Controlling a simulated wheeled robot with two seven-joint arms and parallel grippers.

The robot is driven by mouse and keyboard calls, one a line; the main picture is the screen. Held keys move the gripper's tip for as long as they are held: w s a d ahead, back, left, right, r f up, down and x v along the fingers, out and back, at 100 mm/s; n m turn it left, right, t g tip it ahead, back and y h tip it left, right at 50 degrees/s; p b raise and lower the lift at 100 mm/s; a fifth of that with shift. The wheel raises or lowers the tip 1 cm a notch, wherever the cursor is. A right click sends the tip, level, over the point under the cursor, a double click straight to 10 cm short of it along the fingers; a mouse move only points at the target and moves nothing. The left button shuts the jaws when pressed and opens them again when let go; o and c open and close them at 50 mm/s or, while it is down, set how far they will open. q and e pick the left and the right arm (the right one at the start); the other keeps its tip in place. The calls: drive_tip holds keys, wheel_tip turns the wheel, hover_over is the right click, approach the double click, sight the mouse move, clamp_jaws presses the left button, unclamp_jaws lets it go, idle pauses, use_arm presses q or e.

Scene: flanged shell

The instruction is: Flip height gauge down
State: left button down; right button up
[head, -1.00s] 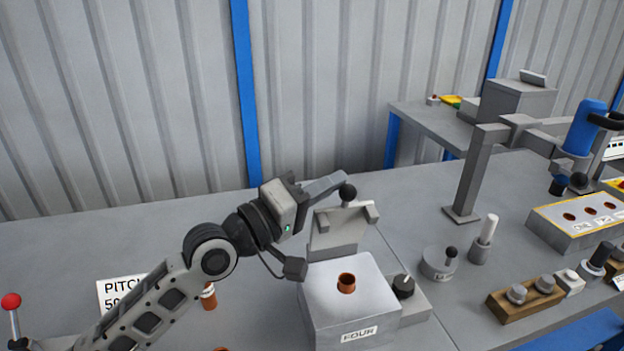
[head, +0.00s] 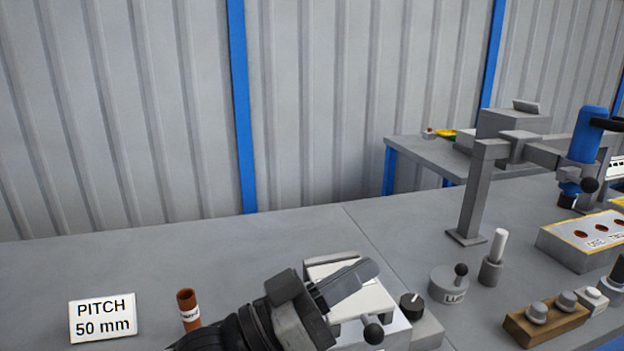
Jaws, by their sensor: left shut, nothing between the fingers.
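The height gauge is a pale grey hinged plate (head: 368,301) with a black ball knob (head: 373,333). It lies folded down over the top of the grey box (head: 395,336), with the knob at the near side. My left gripper (head: 352,285) is shut and empty, its fingers in front of or over the plate; I cannot tell whether they touch it. The copper tube in the box top and the box's front label are hidden. My right gripper is not in view.
A black dial (head: 411,306) sits right of the box. A copper tube (head: 188,309) and a PITCH 50 mm sign (head: 102,318) stand at left. A round grey block (head: 449,285), a grey post stand (head: 474,200) and a wooden block (head: 546,322) are at right. The back left bench is clear.

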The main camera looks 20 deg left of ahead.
use_arm(q)
drive_tip(key=shift+s+d+f, duration=0.2)
drive_tip(key=shift+s+f, duration=0.05)
drive_tip(key=shift+f, duration=0.3)
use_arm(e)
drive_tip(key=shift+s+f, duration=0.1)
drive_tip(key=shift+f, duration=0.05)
